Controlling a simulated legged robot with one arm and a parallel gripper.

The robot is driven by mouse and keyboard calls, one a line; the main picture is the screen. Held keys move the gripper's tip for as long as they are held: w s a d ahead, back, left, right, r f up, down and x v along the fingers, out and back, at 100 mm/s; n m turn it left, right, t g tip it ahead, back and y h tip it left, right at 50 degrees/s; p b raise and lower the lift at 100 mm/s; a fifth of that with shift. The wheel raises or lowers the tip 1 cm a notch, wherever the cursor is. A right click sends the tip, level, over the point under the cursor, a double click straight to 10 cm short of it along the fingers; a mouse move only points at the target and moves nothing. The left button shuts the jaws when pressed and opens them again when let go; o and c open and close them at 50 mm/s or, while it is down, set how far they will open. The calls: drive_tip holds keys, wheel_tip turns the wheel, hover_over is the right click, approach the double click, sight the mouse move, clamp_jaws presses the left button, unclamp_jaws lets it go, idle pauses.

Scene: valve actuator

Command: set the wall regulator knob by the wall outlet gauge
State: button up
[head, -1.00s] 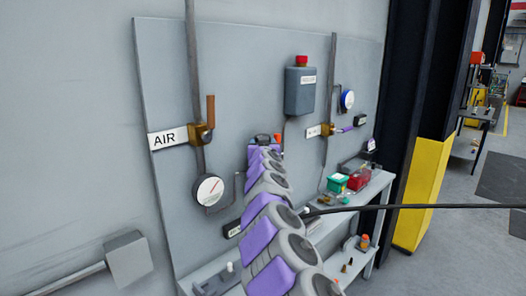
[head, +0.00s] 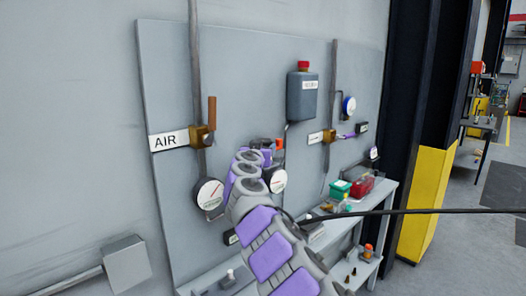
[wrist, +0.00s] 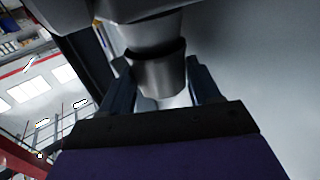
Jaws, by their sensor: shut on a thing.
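In the wrist view, the two dark fingers of my gripper (wrist: 162,98) sit on either side of a grey metallic cylinder (wrist: 158,74), which I take to be the regulator knob. The gripper is shut on it. In the head view my arm reaches to the panel, and its end hides the knob. A round white gauge (head: 279,181) shows just right of my arm's end, partly covered by it; its reading is too small to tell. Another white gauge (head: 209,193) with a red needle hangs to the left, below the AIR label (head: 169,140).
A brass valve with an orange handle (head: 212,110) is above the left gauge. A bench (head: 379,200) with green and red bins stands below. A black cable (head: 420,211) crosses the view.

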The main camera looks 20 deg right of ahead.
drive_tip(key=shift+w+a+m+g+h+p, duration=0.2)
drive_tip(key=shift+m+g+h+p, duration=0.2)
drive_tip(key=shift+m+g+h, duration=0.3)
drive_tip(key=shift+w+a+m+g+h+p, duration=0.1)
drive_tip(key=shift+a+m+g+h+p, duration=0.2)
drive_tip(key=shift+m+g+h, duration=0.35)
drive_tip(key=shift+d+r+m+g+h+p, duration=0.1)
drive_tip(key=shift+m+g+h+p, duration=0.25)
drive_tip(key=shift+g+h+p, duration=0.2)
drive_tip(key=shift+m+g, duration=0.3)
drive_tip(key=shift+g, duration=0.1)
drive_tip(key=o, duration=0.8)
drive_tip(key=shift+w, duration=0.1)
drive_tip(key=shift+o, duration=1.2)
drive_tip(key=shift+s+d+t, duration=0.15)
drive_tip(key=shift+s+t, duration=0.05)
drive_tip(key=shift+t, duration=0.1)
